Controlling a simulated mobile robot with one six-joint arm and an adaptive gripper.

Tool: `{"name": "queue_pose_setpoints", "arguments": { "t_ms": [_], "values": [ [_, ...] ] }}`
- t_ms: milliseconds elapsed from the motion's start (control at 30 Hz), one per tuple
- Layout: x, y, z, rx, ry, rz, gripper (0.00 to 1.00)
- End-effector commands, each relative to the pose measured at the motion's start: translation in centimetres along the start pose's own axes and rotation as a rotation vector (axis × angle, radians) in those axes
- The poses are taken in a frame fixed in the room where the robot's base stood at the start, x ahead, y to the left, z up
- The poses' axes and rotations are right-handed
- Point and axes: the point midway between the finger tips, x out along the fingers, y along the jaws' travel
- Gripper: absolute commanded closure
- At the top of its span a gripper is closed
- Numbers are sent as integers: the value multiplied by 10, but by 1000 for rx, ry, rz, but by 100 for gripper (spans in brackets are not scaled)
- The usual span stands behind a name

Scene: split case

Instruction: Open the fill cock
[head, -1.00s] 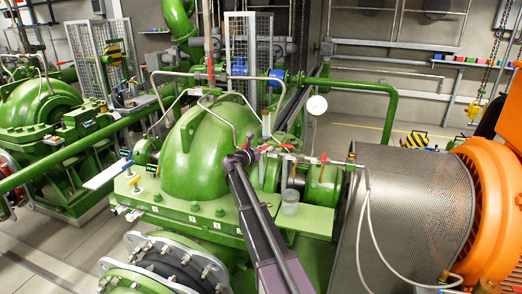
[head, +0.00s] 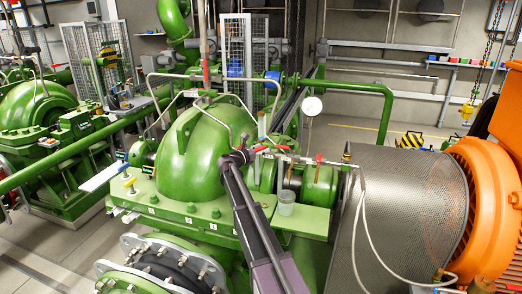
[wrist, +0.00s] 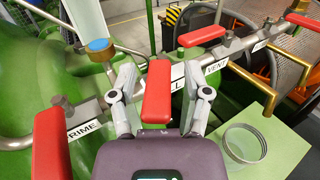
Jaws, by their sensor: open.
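A thin grey pipe carries several red-handled cocks and white labels. In the wrist view a red lever (wrist: 157,92) stands crosswise to the pipe, beside a label (wrist: 178,80) partly hidden by a finger, with "LL" readable. My gripper (wrist: 166,88) is open, with one finger on each side of this lever; I cannot tell whether they touch it. In the head view my gripper (head: 238,158) is at the pipe, in front of the green pump casing. To the left is a red lever (wrist: 50,145) by the label "PRIME" (wrist: 85,126). Another red lever (wrist: 201,36) is above the label "VENT" (wrist: 215,66).
A clear jar (head: 286,204) stands on a green ledge (head: 303,222) below the pipe. A pressure gauge (head: 312,106) rises behind it. A perforated guard (head: 405,215) and orange motor (head: 480,210) are at the right. A blue-topped fitting (wrist: 98,46) is near the left finger.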

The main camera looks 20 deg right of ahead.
Motion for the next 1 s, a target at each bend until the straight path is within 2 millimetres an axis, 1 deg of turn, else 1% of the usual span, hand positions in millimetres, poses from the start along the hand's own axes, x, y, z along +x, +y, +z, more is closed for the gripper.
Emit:
{"name": "queue_pose_setpoints", "arguments": {
  "t_ms": [200,367,567,800,1000],
  "values": [
    [-2,-1,0,0,0,-1,37],
    [-11,-1,0,0,1,0,37],
    [-34,-1,0,0,0,0,37],
    [-72,-1,0,0,0,1,37],
    [-100,0,0,0,0,1,37]
  ]
}}
